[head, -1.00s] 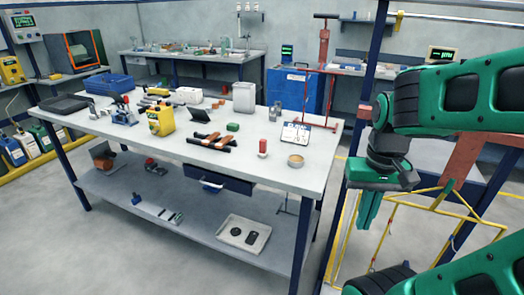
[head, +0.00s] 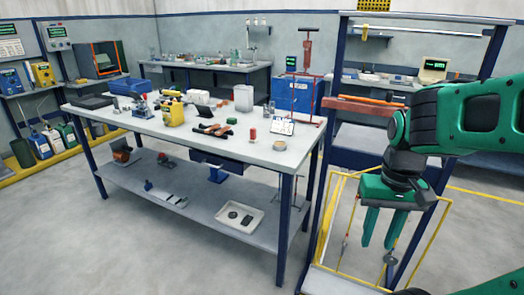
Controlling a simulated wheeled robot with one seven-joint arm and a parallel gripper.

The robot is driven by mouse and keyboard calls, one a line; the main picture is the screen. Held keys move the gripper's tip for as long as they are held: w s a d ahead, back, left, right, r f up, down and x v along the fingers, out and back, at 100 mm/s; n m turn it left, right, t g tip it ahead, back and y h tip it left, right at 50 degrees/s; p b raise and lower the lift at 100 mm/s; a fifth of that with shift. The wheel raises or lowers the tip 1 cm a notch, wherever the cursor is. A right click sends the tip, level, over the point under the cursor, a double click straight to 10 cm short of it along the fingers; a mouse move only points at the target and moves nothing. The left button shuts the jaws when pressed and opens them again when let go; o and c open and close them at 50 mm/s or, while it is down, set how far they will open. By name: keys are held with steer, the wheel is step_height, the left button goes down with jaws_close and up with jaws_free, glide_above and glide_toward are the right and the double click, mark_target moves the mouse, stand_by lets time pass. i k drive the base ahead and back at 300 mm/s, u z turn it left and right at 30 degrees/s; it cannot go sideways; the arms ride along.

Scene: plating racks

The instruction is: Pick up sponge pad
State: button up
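A small green block (head: 231,121) lies on the white tabletop of the workbench (head: 262,150), behind the orange-and-black tools. It may be the sponge pad, but it is too small to be sure. My gripper (head: 378,246) hangs at the right, fingers pointing down, well away from the bench. Its two green fingers are apart with nothing between them. No part of the green block is visibly touched by my gripper.
A yellow-framed rack (head: 330,228) stands behind and around my gripper in the picture. The bench top also holds a yellow device (head: 174,114), a red item (head: 253,134) and a round tin (head: 279,145). A lower shelf bears a white tray (head: 240,216). Floor in front is clear.

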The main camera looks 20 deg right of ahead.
mark_target(253, 139)
steer(key=z, duration=0.2)
steer(key=k, duration=0.2)
steer(key=u, duration=0.8)
steer(key=i, duration=2.2)
steer(key=z, duration=0.6)
